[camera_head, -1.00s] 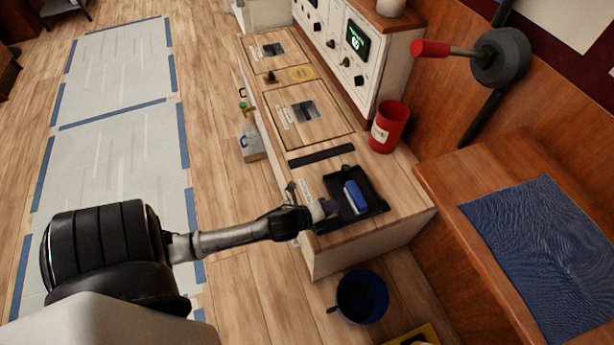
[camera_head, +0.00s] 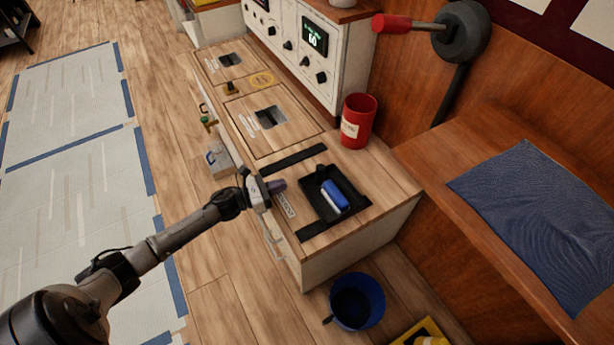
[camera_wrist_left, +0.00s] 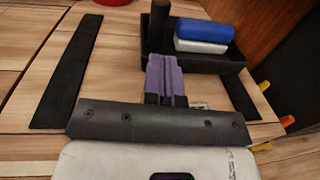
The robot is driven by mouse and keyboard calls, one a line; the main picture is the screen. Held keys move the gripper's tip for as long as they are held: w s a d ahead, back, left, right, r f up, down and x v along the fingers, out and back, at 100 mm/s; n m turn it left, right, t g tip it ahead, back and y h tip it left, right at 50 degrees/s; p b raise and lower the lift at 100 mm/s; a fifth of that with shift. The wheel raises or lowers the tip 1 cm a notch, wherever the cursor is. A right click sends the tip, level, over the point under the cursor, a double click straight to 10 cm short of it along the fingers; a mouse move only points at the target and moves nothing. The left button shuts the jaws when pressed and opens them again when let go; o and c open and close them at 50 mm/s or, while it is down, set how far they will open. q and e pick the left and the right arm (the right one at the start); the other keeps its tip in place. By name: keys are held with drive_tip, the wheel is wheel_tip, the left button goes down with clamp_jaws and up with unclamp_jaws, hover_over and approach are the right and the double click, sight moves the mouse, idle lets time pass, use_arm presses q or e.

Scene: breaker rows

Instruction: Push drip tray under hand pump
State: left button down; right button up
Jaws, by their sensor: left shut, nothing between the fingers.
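The drip tray (camera_head: 313,199) is a shallow black tray on the wooden counter, between two black strips. A blue-and-white block (camera_head: 334,194) lies in it. The tray also shows in the left wrist view (camera_wrist_left: 207,62), with a dark upright post at its left end. My left gripper (camera_head: 279,186) has purple fingers, shut and empty, just left of the tray with a small gap in the head view. In the left wrist view the fingers (camera_wrist_left: 167,72) overlap the tray's near side; contact cannot be told. A red-handled lever on a dark round body (camera_head: 462,40), possibly the hand pump, is on the wall. My right gripper is out of view.
A red canister (camera_head: 357,121) stands on the counter behind the tray. A control panel (camera_head: 300,50) rises at the back. A blue bucket (camera_head: 355,302) stands on the floor in front. A blue mat (camera_head: 545,215) lies on the bench to the right.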

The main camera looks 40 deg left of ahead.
use_arm(q)
drive_tip(key=b, duration=0.2)
hover_over(309, 186)
drive_tip(key=shift+a, duration=0.1)
idle(0.3)
